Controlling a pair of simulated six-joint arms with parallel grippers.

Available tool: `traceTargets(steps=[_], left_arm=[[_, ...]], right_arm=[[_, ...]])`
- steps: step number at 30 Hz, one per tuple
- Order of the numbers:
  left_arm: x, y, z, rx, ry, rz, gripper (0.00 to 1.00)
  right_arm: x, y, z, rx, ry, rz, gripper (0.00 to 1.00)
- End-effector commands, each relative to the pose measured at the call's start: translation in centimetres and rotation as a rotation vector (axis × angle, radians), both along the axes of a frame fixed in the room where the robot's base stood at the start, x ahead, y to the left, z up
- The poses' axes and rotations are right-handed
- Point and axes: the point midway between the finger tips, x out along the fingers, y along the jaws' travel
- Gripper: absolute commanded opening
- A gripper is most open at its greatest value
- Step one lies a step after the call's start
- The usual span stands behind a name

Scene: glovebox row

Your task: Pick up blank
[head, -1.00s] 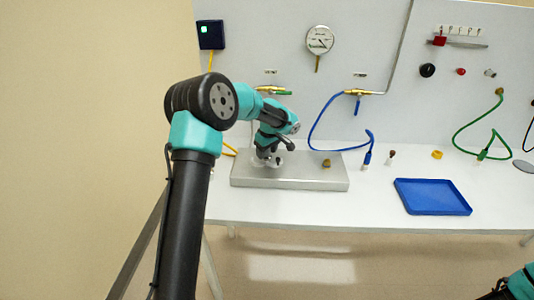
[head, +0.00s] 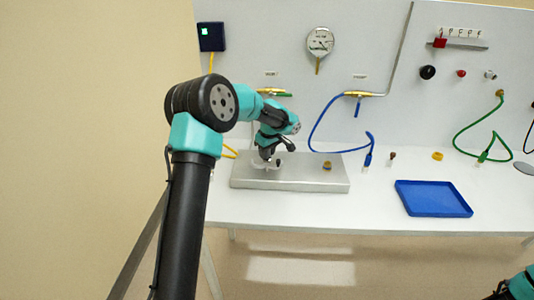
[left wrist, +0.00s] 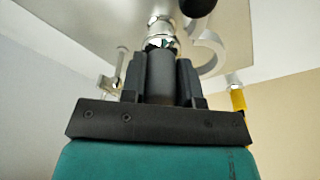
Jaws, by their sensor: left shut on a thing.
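My left gripper (head: 266,158) points down over the left part of a flat grey metal block (head: 310,181) on the bench. In the left wrist view my left gripper (left wrist: 161,52) is shut on a small shiny silver piece (left wrist: 160,28), which I take to be the blank. The piece is at the block's surface; I cannot tell whether it is clear of it. The fingers hide most of it in the head view. A pale curved part (left wrist: 212,50) stands beside it. Only a piece of my right arm shows at the lower right; its gripper is out of view.
A small brass fitting (head: 327,165) sits on the block's right part. A blue hose (head: 318,122) hangs to the right. A blue tray (head: 433,198) lies on the bench at right, with a small brown-topped piece (head: 392,156) and a yellow ring (head: 437,156) behind it.

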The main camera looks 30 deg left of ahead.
Motion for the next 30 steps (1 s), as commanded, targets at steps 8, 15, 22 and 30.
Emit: traceTargets(steps=[8,15,22,30], left_arm=[[0.1,0.0,3.1,0.003,-0.005,0.000,0.01],[-2.0,-1.2,3.4,0.001,-0.003,0.000,0.01],[-5.6,-3.4,3.9,0.002,-0.003,-0.003,0.01],[-10.6,-6.6,4.4,0.002,-0.004,-0.003,0.01]], right_arm=[[0.0,0.0,0.0,0.000,0.000,0.000,0.43],[0.0,0.0,0.0,0.000,0.000,0.000,0.43],[0.0,0.0,0.0,0.000,0.000,0.000,0.43],[0.0,0.0,0.0,0.000,0.000,0.000,0.43]])
